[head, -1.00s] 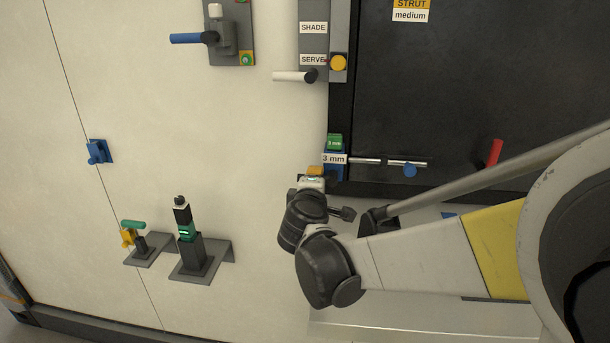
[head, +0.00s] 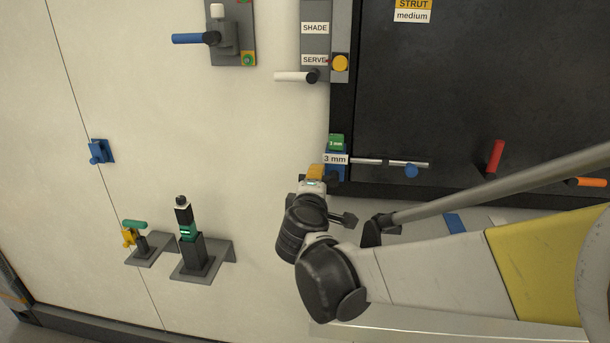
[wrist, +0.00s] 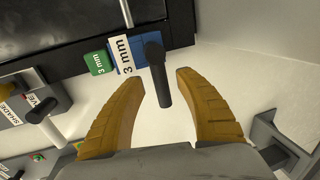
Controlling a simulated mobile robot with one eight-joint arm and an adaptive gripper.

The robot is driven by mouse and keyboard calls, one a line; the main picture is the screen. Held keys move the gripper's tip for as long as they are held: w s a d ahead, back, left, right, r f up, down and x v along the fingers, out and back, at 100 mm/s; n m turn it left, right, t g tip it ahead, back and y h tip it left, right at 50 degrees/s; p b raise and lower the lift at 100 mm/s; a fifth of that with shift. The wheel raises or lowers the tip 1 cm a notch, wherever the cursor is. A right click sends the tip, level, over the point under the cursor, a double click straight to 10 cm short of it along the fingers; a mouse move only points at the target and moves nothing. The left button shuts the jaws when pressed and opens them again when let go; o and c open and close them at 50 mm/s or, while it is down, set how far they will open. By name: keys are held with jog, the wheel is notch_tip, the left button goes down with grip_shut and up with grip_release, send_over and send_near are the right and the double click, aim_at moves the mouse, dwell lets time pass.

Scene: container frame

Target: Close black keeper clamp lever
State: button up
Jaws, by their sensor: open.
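The black lever (wrist: 157,72) shows in the wrist view. It is a rounded black bar that comes out from the blue block (wrist: 131,57) labelled 3 mm, and its free end points down into the gap between my fingers. My gripper (wrist: 158,80) is open, with one yellow finger on each side of the lever and visible gaps to both. In the head view my gripper (head: 316,172) is just below the 3 mm label (head: 336,159), at the lower left corner of the dark panel. There my gripper and wrist mostly hide the lever.
A green 3 mm tag (head: 336,141) sits above the label. A metal rod with a blue knob (head: 411,171) runs right from the block. A red handle (head: 495,157) stands farther right.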

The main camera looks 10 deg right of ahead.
jog(key=v, duration=0.9)
jog(key=shift+s, duration=0.25)
